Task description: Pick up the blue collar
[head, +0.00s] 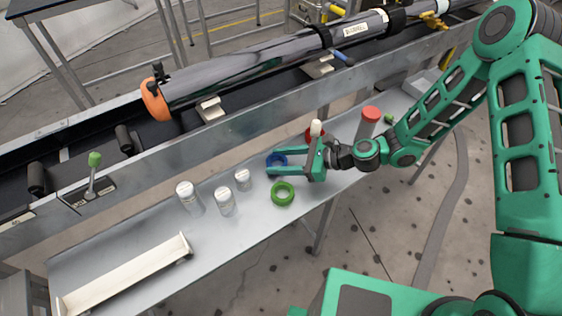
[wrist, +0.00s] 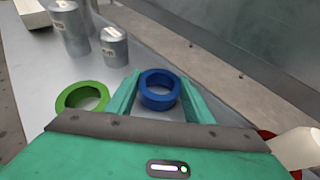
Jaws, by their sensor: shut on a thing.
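The blue collar (wrist: 159,103) is a thick ring between the two green fingers of my gripper (wrist: 160,100) in the wrist view. In the head view the blue collar (head: 276,160) shows at the fingertips of my gripper (head: 277,163), over the grey shelf (head: 130,248). My gripper is shut on it. The fingers lie on either side of the ring. I cannot tell whether the collar touches the shelf or is just above it.
A green ring (head: 283,193) lies close to my gripper. A red ring (head: 314,134) with a pale post is behind it. Several grey cylinders (head: 224,202) stand to the left. A red-topped cylinder (head: 368,122) stands to the right.

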